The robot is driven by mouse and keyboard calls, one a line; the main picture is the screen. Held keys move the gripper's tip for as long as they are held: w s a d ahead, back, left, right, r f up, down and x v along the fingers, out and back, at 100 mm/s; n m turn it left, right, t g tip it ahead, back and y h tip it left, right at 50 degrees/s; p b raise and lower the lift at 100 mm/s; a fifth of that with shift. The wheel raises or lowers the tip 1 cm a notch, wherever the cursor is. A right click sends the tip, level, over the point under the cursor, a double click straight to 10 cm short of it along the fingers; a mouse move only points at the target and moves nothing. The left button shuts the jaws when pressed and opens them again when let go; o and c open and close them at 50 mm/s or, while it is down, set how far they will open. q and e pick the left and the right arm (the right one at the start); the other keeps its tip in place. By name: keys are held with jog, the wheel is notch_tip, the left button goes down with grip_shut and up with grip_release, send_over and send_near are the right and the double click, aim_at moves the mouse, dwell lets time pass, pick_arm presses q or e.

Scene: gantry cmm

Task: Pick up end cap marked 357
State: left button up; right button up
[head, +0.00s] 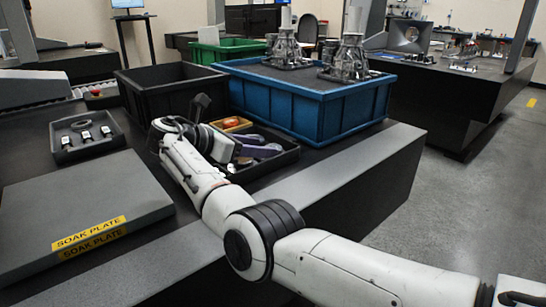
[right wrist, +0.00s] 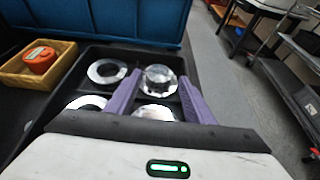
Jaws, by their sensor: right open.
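Several round, shiny metal caps sit in the compartments of a black tray (right wrist: 133,55) in the right wrist view. One cap (right wrist: 158,80) is at the far right compartment, another (right wrist: 107,71) at the far left. Two nearer caps are partly hidden by my right gripper. No 357 marking is legible on any of them. My right gripper (right wrist: 160,80) is open, its purple fingers over the tray, with the far right cap between or just beyond the fingertips. In the head view my right gripper (head: 258,148) is over the same tray (head: 266,166). My left gripper is out of view.
A small box with an orange item (right wrist: 40,60) lies left of the tray. A large blue bin (head: 300,105) and a black bin (head: 170,88) stand behind it. A grey soak plate (head: 80,205) and a black tray of labelled parts (head: 65,153) are at left.

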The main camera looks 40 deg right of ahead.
jog(key=b+x, duration=0.1)
jog(key=x, duration=0.3)
jog(key=shift+r, duration=0.2)
jog(key=c, duration=0.9)
jog(key=shift+c, duration=0.3)
jog(key=shift+r, duration=0.15)
